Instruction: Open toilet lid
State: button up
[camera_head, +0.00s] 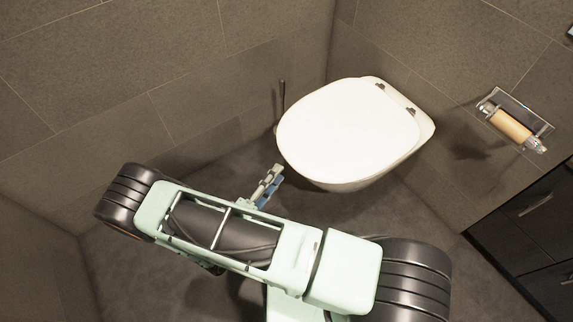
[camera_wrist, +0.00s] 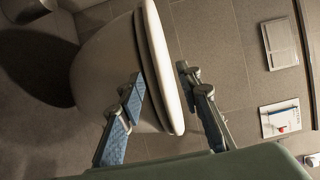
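The white toilet (camera_head: 345,185) is mounted at the wall, and its lid (camera_head: 345,125) lies shut on the seat. My gripper (camera_head: 274,175) is just off the lower left of the toilet's front edge in the head view. In the wrist view the toilet bowl (camera_wrist: 100,70) appears turned on its side, with the lid and seat edge (camera_wrist: 165,70) running down the middle. My gripper (camera_wrist: 160,75) is open there, its two fingers apart. The lid edge appears between the fingertips; whether either finger touches it I cannot tell.
A toilet paper holder (camera_head: 514,122) is on the wall at right, above a dark cabinet (camera_head: 535,220). A toilet brush handle (camera_head: 282,95) stands behind the toilet at left. Tiled walls close in the left and back. Some floor in front of the toilet is clear.

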aim_at(288, 162)
jog(key=b+x, duration=0.1)
jog(key=x, duration=0.4)
jog(key=shift+w+d, duration=0.3)
jog(key=shift+c, duration=0.7)
grip_shut()
